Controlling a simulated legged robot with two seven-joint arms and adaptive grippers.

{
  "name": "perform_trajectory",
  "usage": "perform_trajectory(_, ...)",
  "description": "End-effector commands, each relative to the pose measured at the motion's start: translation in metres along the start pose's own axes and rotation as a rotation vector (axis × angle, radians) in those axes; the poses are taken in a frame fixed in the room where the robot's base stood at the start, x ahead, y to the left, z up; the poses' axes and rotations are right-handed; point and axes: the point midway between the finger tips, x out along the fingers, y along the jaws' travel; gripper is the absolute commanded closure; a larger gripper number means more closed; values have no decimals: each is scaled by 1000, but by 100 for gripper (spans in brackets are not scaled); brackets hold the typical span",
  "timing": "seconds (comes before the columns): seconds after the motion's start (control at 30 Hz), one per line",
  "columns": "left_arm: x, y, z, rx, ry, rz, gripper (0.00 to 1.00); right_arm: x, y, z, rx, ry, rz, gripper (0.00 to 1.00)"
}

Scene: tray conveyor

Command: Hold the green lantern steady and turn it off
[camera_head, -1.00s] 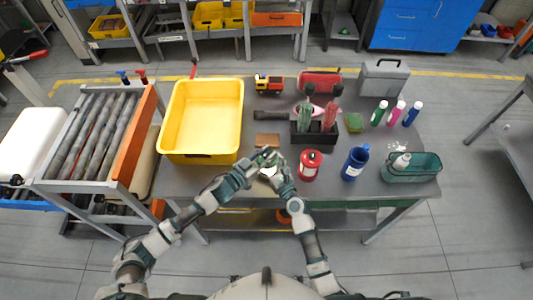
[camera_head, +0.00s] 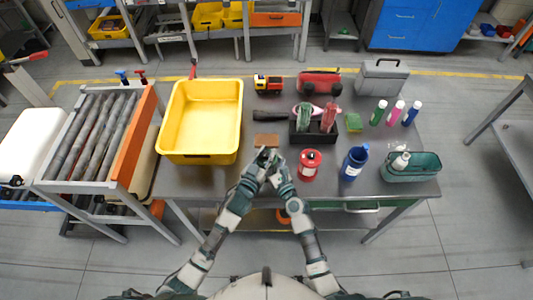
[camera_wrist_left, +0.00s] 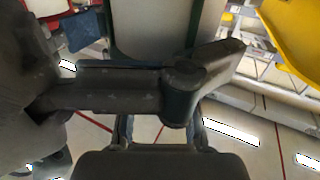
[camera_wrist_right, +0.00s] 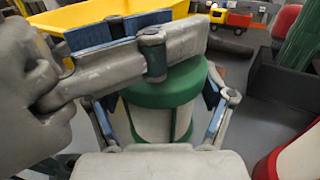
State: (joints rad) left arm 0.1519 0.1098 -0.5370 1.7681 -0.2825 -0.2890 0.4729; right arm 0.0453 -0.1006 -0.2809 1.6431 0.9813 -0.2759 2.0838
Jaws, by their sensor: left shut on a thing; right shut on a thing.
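The green lantern (camera_wrist_right: 165,92) has a green cap and a pale body. In the right wrist view it stands between the fingers of my right gripper (camera_wrist_right: 160,105), which is shut on it. In the head view the lantern is mostly hidden behind both grippers at the table's front edge. My left gripper (camera_head: 262,160) meets my right gripper (camera_head: 277,170) there. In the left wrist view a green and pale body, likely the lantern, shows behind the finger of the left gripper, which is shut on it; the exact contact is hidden.
A red canister (camera_head: 310,152) stands just right of the grippers, with a blue one (camera_head: 355,155) beyond. A large yellow bin (camera_head: 240,130) is close on the left. A brown block (camera_head: 267,140) and a dark caddy (camera_head: 299,134) lie behind.

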Motion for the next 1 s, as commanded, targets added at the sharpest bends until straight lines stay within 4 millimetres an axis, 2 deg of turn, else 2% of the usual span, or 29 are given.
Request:
perform_trajectory(0.13,1,-3,-1,2,1,-4,100,-1,3,-2,2,4,6,68)
perform_trajectory(0.17,1,-3,-1,2,1,-4,67,-1,3,-2,2,4,6,68)
perform_trajectory(0.23,1,-2,-1,2,1,-3,49,-1,2,-2,2,4,5,68)
perform_trajectory(0.27,1,-2,-1,2,1,-3,45,0,2,-2,2,4,5,68)
perform_trajectory(0.53,0,-1,0,1,0,-1,45,0,0,-2,2,3,1,68)
perform_trajectory(0.67,-9,-2,1,1,0,-1,45,0,0,-2,1,3,0,68)
perform_trajectory(0.77,-26,-1,2,0,-1,0,45,0,0,-2,1,3,0,68)
perform_trajectory(1.0,-80,-2,2,0,-2,-1,45,0,-1,-2,1,4,-1,68)
